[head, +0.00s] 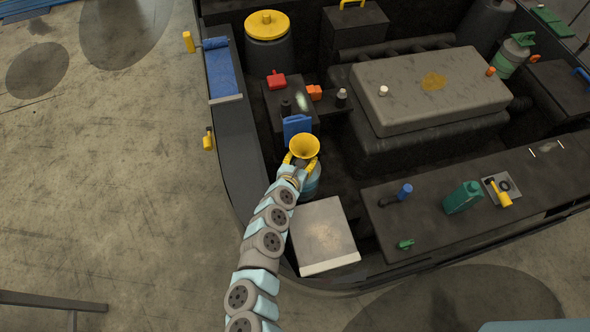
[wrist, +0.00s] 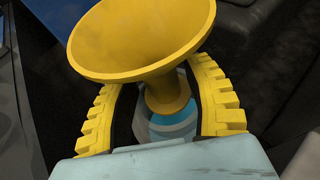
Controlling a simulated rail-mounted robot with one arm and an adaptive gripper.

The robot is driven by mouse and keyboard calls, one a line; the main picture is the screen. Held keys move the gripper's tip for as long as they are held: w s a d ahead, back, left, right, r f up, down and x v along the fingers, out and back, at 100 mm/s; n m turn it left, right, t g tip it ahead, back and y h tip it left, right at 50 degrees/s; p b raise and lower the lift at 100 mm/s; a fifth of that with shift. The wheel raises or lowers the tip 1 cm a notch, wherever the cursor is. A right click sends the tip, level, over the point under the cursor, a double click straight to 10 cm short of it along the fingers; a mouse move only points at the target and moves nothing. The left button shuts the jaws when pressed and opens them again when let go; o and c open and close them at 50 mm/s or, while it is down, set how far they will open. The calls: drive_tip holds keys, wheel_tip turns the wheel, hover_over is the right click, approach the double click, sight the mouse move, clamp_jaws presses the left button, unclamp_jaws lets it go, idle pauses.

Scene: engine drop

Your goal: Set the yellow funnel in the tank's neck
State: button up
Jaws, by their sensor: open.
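The yellow funnel (head: 304,146) stands mouth up at the near left part of the engine bay. In the wrist view the funnel (wrist: 140,38) has its stem down over a rounded body with pale blue and grey bands (wrist: 172,128). This looks like the light blue tank (head: 313,182) beside my wrist in the head view. The stem's lower end meets the neck area, but I cannot tell how deep it sits. My gripper (head: 300,163) is open, with its yellow fingers on either side of the stem and gaps showing between them and it.
A blue container (head: 296,128) stands just behind the funnel. A pale flat-topped box (head: 323,236) lies to the near right. The dark bay wall (head: 236,150) runs along the left. A large grey engine block (head: 430,88) fills the right.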

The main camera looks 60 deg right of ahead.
drive_tip(key=v, duration=1.1)
drive_tip(key=shift+a, duration=0.15)
